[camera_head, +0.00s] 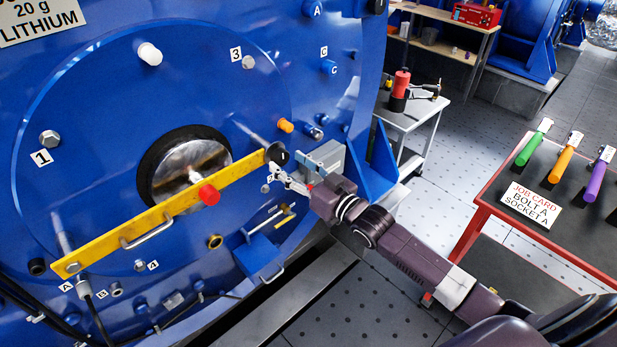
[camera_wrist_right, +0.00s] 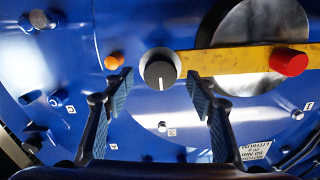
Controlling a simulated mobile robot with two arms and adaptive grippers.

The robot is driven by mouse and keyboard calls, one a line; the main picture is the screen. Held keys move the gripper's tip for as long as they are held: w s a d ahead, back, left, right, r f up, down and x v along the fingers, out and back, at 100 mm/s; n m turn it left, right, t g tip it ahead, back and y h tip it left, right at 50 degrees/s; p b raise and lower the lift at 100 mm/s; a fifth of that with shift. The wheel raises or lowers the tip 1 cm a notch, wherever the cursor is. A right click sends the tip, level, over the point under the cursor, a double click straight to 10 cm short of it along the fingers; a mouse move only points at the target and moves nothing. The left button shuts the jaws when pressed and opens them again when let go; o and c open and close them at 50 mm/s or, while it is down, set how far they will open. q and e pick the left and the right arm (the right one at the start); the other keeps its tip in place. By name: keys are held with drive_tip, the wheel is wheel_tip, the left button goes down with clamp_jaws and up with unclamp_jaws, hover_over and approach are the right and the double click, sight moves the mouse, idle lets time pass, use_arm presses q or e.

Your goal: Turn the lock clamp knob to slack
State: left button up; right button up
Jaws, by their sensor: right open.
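The lock clamp knob, a black round knob (camera_head: 277,154), sits at the right end of the yellow bar (camera_head: 140,223) across the blue motor face. In the right wrist view the knob (camera_wrist_right: 160,69) shows a white line on its face, running nearly straight up and down in that picture. My right gripper (camera_head: 283,174) is open beside the knob in the head view. In the wrist view its two fingers (camera_wrist_right: 160,92) stand apart, one on each side below the knob, with nothing between them. No contact with the knob shows. My left gripper is not in view.
A red knob (camera_head: 209,195) and a handle (camera_head: 146,232) stick out from the bar. An orange plug (camera_head: 285,126) is close to the black knob. A blue bracket (camera_head: 372,165) stands right of the gripper. A red-edged table (camera_head: 490,190) with coloured-handled tools is at right.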

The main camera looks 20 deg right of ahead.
drive_tip(key=v, duration=1)
drive_tip(key=s+d+f+m+g+h, duration=0.1)
drive_tip(key=s+d+f+g+h, duration=0.15)
drive_tip(key=f, duration=0.95)
drive_tip(key=s+d+f+g+h, duration=0.1)
drive_tip(key=s+d+f+g, duration=0.2)
drive_tip(key=f, duration=0.9)
drive_tip(key=s+d+f+m+g+h, duration=0.15)
drive_tip(key=s+f, duration=0.35)
drive_tip(key=f, duration=0.7)
drive_tip(key=s+a+f+n+g+h, duration=0.15)
drive_tip(key=s+f+g, duration=0.35)
drive_tip(key=s+f, duration=1.2)
drive_tip(key=s+a+f+g, duration=0.2)
drive_tip(key=s+a+f, duration=0.1)
drive_tip(key=s, duration=0.7)
drive_tip(key=s+a+f+n+g, duration=0.1)
drive_tip(key=s+a+f+g, duration=0.1)
drive_tip(key=s, duration=0.8)
drive_tip(key=shift+a+f, duration=0.55)
drive_tip(key=shift+a, duration=0.25)
